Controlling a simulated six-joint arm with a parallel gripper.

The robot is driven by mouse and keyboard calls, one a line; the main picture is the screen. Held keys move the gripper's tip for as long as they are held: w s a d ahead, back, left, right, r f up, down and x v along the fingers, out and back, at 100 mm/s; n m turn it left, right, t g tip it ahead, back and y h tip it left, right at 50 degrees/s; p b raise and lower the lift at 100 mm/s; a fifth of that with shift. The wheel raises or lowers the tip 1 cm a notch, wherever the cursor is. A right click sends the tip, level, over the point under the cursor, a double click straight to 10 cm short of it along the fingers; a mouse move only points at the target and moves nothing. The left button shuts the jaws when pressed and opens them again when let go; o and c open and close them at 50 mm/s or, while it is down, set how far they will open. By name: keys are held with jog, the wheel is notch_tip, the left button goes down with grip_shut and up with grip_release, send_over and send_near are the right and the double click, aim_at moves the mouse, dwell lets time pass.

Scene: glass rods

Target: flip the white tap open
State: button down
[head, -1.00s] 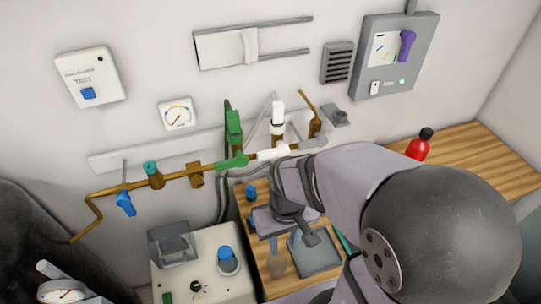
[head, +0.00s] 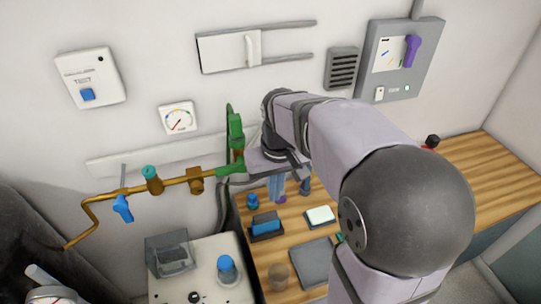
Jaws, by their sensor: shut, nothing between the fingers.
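The white tap is out of sight, behind my raised arm and wrist. The brown pipe (head: 178,182) runs along the wall to the left of the green tap.
A blue tap (head: 122,208) and a teal-topped valve (head: 151,175) sit on the pipe. A dial gauge (head: 178,118) hangs above. The wooden bench (head: 262,268) below carries a grey pad (head: 308,262) and small items. A grey panel (head: 402,60) is at upper right.

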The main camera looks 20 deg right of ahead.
jog(key=w+d+r+t+b, duration=0.1)
jog(key=w+r+b, duration=0.1)
jog(key=w+r, duration=0.3)
jog(key=w+d+r+t+b, duration=0.1)
jog(key=w+d+r+b, duration=0.1)
jog(key=w+r, duration=0.4)
jog(key=shift+w+d+r+b, duration=0.15)
jog(key=shift+d+r+b, duration=0.15)
jog(key=shift+r+b, duration=0.55)
jog(key=shift+r, duration=0.15)
jog(key=s+p+x, duration=0.1)
jog(key=p+x, duration=0.2)
jog(key=x, duration=1)
jog(key=shift+f, duration=0.55)
